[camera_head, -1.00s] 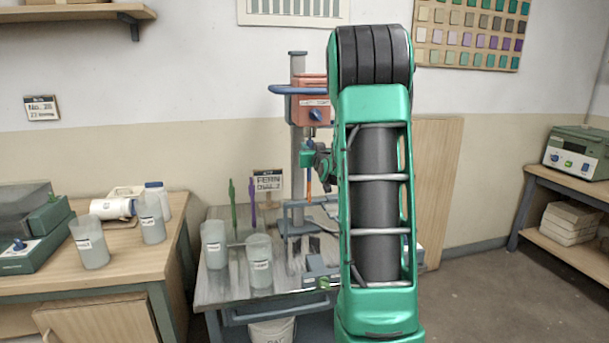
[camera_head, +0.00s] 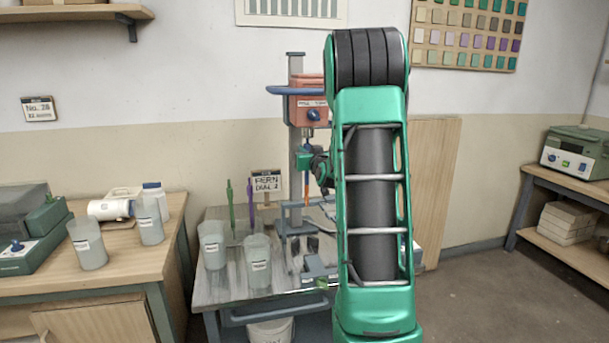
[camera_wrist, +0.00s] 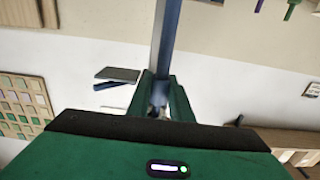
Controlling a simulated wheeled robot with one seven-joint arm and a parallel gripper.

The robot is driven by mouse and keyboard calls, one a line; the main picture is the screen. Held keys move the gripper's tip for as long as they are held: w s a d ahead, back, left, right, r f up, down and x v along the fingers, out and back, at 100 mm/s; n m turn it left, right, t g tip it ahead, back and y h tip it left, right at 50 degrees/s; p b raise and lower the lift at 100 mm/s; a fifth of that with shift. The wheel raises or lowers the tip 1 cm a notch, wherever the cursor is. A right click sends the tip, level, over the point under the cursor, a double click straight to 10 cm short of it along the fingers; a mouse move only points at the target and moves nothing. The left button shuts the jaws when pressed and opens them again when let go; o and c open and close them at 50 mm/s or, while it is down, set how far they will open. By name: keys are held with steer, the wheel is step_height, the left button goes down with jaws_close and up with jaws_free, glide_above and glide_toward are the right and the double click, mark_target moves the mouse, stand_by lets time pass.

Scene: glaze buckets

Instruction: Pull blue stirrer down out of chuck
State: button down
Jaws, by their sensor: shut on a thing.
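The drill-press-like mixer with its orange-red head (camera_head: 306,108) stands at the back of the grey cart. Its chuck (camera_head: 310,132) points down under the head. The blue stirrer (camera_head: 307,178) is thin and upright below the chuck, with an orange part low on it. My green gripper (camera_head: 305,158) is shut on the stirrer just below the chuck. Whether the stirrer's top is still inside the chuck is too small to tell. In the wrist view the green fingers (camera_wrist: 160,105) are close together, with a blue-grey bar running up from between them.
Two labelled cups (camera_head: 258,262) stand at the cart's front left. A green stirrer (camera_head: 230,205) and a purple stirrer (camera_head: 249,203) stand upright behind them, beside a small sign (camera_head: 267,183). A wooden bench (camera_head: 120,255) is at left. My arm hides the cart's right side.

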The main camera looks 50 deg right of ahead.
steer(key=shift+f, duration=1.3)
steer(key=shift+s, duration=0.1)
